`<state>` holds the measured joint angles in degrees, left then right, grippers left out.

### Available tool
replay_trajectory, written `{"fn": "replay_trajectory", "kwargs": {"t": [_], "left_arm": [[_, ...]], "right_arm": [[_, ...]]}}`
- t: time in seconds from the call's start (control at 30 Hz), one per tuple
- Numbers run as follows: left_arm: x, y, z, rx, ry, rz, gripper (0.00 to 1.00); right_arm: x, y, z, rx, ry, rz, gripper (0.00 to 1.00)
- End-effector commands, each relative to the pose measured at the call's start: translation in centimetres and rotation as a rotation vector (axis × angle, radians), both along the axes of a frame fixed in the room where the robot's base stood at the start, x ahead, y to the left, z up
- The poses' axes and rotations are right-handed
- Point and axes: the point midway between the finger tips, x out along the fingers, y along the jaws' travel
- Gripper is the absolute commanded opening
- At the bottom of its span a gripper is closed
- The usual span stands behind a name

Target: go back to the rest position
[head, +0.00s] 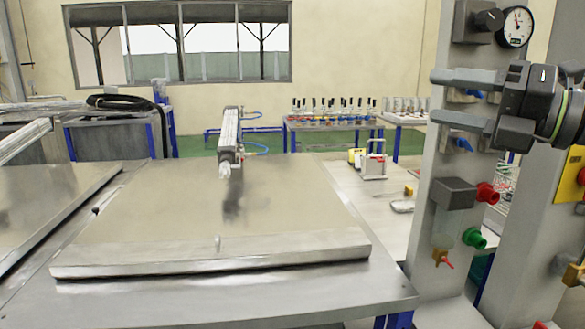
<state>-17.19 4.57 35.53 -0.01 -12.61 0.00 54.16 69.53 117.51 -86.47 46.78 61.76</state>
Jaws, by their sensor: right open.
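My right gripper (436,98) comes in from the right edge in the head view. Its two grey fingers point left and are apart, with nothing between them. It is in front of the grey control column (425,210), near the column's upper part. My left gripper is not in the picture. A large flat metal lid (150,225) lies shut on the steel bench, with a pneumatic cylinder (230,135) standing over its far part.
The column carries a pressure gauge (515,27), a black knob (489,18), blue valve levers, a red fitting (487,193) and a green fitting (474,238). A second lid (45,195) is at the left. Tables with small parts stand behind.

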Motion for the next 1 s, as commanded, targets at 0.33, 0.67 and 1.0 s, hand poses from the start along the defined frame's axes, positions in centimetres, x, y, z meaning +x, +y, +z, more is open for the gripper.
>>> {"fn": "replay_trajectory", "kwargs": {"t": [0.33, 0.67, 1.0], "left_arm": [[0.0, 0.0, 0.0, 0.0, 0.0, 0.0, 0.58], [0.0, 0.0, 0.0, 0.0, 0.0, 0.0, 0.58], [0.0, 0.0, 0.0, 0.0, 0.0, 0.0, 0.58]], "right_arm": [[-0.3, 1.0, -7.6, 0.735, 0.052, 0.281, 0.57], [1.7, -8.9, -21.8, 1.507, 0.235, -0.165, 0.57], [-6.1, -13.7, -45.6, 1.888, 0.661, -1.033, 0.57]]}}
